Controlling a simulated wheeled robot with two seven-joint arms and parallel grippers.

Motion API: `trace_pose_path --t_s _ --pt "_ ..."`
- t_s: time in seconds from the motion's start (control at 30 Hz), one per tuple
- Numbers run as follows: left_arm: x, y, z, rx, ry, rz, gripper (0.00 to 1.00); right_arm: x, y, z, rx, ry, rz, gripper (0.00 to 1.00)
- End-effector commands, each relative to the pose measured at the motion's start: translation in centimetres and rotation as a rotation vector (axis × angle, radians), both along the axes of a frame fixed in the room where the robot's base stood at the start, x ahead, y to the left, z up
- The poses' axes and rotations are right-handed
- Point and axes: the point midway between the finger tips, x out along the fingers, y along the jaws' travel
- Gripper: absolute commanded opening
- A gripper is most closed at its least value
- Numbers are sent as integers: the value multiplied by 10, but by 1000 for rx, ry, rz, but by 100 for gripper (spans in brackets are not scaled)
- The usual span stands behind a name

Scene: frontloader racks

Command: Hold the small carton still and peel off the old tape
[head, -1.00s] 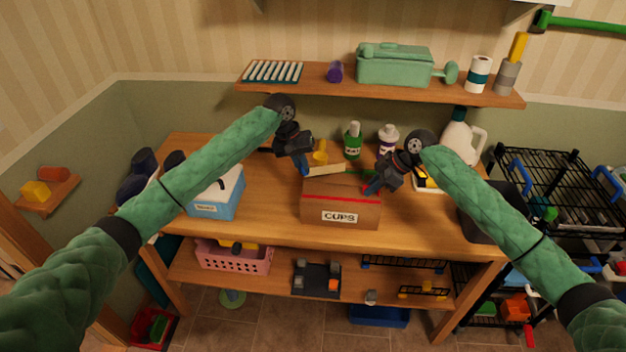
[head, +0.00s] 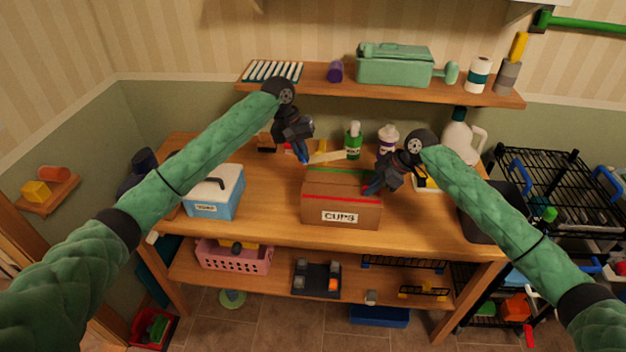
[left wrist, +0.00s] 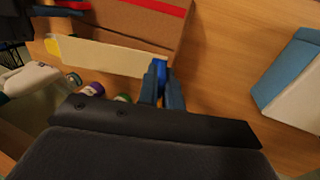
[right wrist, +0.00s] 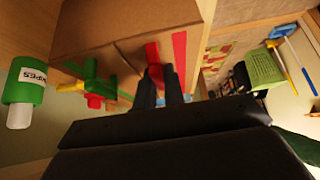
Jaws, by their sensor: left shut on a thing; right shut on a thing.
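The small carton (head: 342,186), brown with a CUPS label, a red stripe and a green stripe, stands on the bench. My left gripper (head: 304,159) is shut on one end of a pale strip, seemingly the old tape (head: 332,156), behind and above the carton's back edge.
A blue-and-white box (head: 215,192) stands left of the carton. A green bottle (head: 353,142), a purple-and-white bottle (head: 388,139) and a white jug (head: 461,140) stand behind. A shelf (head: 330,83) hangs above. The bench front is clear.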

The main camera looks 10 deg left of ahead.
Motion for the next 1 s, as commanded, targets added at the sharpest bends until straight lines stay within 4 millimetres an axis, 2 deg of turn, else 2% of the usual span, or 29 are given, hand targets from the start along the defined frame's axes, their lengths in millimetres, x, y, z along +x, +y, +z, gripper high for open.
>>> trace_pose_path --t_s 0.4,0.73,0.77,0.87,1.0 --pt "0 0 19 0 0 0 0 -1 -1 -4 -4 3 -1 0" --pt "0 0 21 0 0 0 0 0 -2 -4 -4 3 -1 0" --pt "0 0 21 0 0 0 0 0 -2 -4 -4 3 -1 14" --pt "0 0 21 0 0 0 0 0 -1 -3 -3 3 -2 34" --pt "0 0 21 0 0 0 0 0 -1 -2 -2 2 -1 36"
